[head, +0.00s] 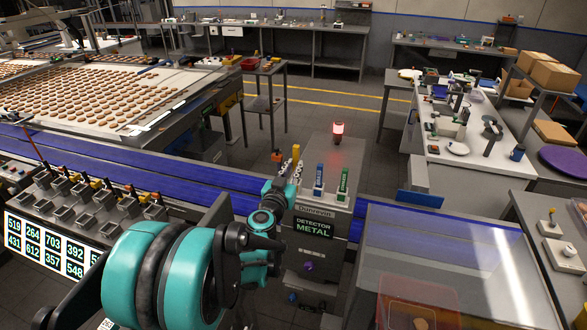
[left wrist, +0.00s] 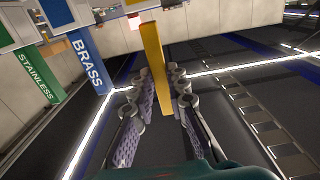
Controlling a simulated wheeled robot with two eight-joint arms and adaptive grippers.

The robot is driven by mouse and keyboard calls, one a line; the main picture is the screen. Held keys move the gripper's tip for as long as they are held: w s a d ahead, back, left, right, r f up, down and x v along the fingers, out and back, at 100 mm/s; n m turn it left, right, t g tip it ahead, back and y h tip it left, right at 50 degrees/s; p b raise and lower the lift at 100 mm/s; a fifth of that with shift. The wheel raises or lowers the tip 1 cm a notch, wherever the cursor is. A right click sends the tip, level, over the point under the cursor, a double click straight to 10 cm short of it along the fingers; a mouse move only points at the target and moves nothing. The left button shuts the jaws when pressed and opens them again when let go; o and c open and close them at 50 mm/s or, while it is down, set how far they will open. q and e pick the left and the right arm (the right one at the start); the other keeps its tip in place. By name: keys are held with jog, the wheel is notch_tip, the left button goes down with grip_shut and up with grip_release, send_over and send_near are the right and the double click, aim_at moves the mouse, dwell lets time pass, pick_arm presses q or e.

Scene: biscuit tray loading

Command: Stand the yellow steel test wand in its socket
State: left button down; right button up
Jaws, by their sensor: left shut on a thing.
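The yellow steel test wand (head: 296,153) is upright at the left end of the metal detector's top (head: 325,195). My left gripper (head: 291,174) is shut on it; in the left wrist view the yellow wand (left wrist: 154,65) lies between the two purple-padded fingers (left wrist: 160,100). The blue brass wand (head: 319,178) and green stainless wand (head: 343,182) stand to its right, and the left wrist view shows their labels, on blue (left wrist: 88,58) and green (left wrist: 38,75). The gripper hides the yellow wand's lower end in the head view, so I cannot tell whether it is in a socket.
A red lamp (head: 338,130) glows behind the wands. A blue conveyor belt (head: 225,180) runs behind my left arm. A clear-topped cover (head: 460,250) stands at the right, with a red transparent bin (head: 415,300) at the front. An orange piece (head: 277,156) is left of the yellow wand.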

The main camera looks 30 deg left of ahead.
pick_arm(q)
jog(key=shift+f+b, duration=2.35)
jog(key=shift+f, duration=0.15)
jog(key=c, duration=1.4)
grip_release()
jog(key=shift+s, duration=0.1)
jog(key=v, duration=1.2)
